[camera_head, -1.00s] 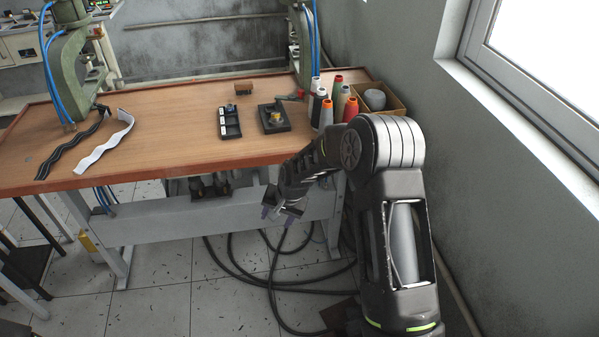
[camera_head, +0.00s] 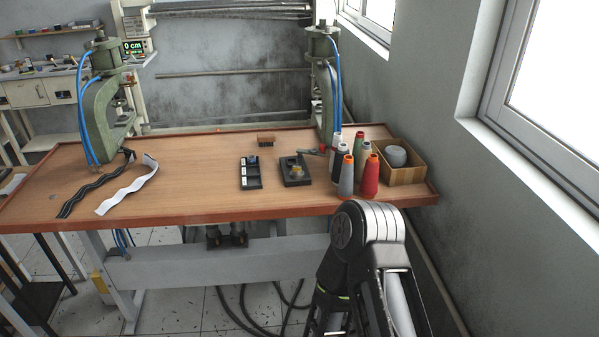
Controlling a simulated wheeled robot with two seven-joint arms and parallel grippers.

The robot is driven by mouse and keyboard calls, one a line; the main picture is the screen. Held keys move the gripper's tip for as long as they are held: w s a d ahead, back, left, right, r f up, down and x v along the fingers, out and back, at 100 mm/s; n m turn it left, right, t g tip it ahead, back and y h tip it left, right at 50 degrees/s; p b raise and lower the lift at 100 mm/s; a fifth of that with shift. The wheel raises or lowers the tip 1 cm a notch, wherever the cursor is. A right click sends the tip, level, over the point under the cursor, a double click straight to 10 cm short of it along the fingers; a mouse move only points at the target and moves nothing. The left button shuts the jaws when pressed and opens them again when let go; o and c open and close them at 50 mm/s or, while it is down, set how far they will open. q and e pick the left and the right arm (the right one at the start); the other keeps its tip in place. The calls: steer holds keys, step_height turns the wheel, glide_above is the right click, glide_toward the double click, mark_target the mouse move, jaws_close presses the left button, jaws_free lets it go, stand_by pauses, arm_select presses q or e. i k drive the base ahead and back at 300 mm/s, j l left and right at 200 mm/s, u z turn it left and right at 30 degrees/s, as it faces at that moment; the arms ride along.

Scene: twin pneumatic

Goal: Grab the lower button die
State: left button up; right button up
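A dark block (camera_head: 288,182) lies on the wooden table, right of centre, with a small brass-coloured piece (camera_head: 297,170) on it. A black tray with compartments (camera_head: 251,184) lies just left of the block and holds small pale and dark pieces. I cannot tell at this size which piece is the lower button die. Two green pneumatic presses stand on the table, a left press (camera_head: 97,115) and a right press (camera_head: 322,85). My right arm shows at the bottom right, in front of the table, but its gripper is out of sight. My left gripper is not in view.
Several thread cones (camera_head: 346,176) stand right of the block, beside an open box (camera_head: 404,176) holding a round grey item. Black and white strips (camera_head: 128,190) lie at left. The table's middle is clear.

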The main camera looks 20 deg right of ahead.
mark_target(297, 170)
steer(key=i+z, duration=0.1)
steer(key=z, duration=0.3)
steer(key=i+z, duration=0.1)
steer(key=z, duration=0.25)
steer(key=i+j+z, duration=0.1)
steer(key=z, duration=0.3)
steer(key=i+j+z, duration=0.1)
steer(key=i+j, duration=0.15)
steer(key=i+j+z, duration=0.15)
steer(key=j, duration=0.3)
steer(key=i+j+z, duration=0.1)
steer(key=i+j, duration=0.15)
steer(key=i+j+z, duration=0.15)
steer(key=j, duration=0.35)
steer(key=l+z, duration=0.1)
steer(key=z, duration=0.2)
steer(key=l+z, duration=0.15)
steer(key=z, duration=0.2)
steer(key=k+l, duration=0.05)
